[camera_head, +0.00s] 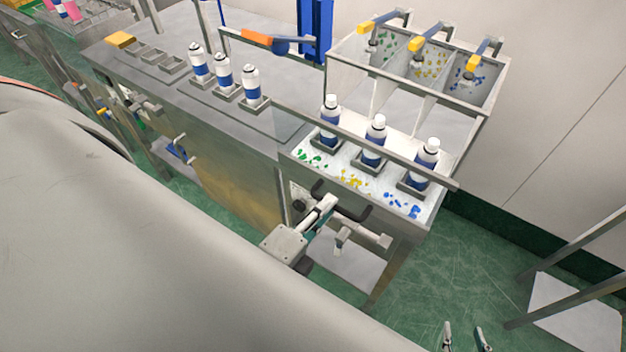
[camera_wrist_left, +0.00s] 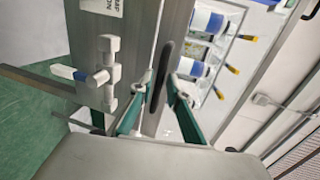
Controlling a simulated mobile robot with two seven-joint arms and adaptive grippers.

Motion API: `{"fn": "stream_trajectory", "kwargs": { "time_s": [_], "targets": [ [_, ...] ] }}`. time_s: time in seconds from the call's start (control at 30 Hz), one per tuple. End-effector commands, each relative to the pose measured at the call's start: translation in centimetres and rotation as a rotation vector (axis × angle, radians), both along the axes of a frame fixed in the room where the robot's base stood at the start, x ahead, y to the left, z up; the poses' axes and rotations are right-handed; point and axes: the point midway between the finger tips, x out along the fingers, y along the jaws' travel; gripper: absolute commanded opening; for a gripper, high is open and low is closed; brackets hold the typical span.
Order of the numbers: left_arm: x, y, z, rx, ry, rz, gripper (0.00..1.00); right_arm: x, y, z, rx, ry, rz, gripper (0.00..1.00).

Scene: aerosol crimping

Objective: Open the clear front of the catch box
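A dark handle (camera_head: 342,204) sits on the front face of the bench, below the tray edge. It also shows in the left wrist view (camera_wrist_left: 166,62) as a long dark bar on a grey edge. My left gripper (camera_head: 331,200) is at this handle. In the left wrist view its fingers (camera_wrist_left: 160,82) lie on either side of the bar and look apart; contact is not clear. My right gripper (camera_head: 466,338) is open and empty at the bottom edge of the head view, well away from the bench.
White-blue cans (camera_head: 375,140) stand in holders on a tray with coloured bits. Open bins (camera_head: 430,75) with yellow levers stand behind. Clear floor (camera_head: 480,260) lies right of the bench.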

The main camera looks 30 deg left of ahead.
Motion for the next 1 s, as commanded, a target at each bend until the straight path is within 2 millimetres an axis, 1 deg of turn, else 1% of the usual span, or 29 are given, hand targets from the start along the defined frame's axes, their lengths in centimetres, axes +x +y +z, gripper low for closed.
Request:
{"fn": "stream_trajectory", "kwargs": {
  "time_s": [0.2, 0.5, 0.73, 1.0],
  "targets": [
    [-2.5, 0.1, 0.4, -0.002, 0.006, 0.004, 0.16, 0.0, 0.1, 0.1, 0.002, 0.0, 0.0, 0.4],
    [-5.5, 0.3, 1.1, -0.003, 0.005, 0.006, 0.16, 0.0, 0.1, 0.1, 0.003, -0.001, 0.0, 0.4],
    [-6.9, 0.2, 1.4, -0.007, 0.005, 0.006, 0.16, 0.0, 0.1, 0.1, 0.003, -0.001, 0.0, 0.4],
    [-7.2, 0.0, 1.5, -0.007, 0.005, 0.003, 0.16, 0.0, 0.1, 0.1, 0.003, -0.001, 0.0, 0.4]
  ]
}}
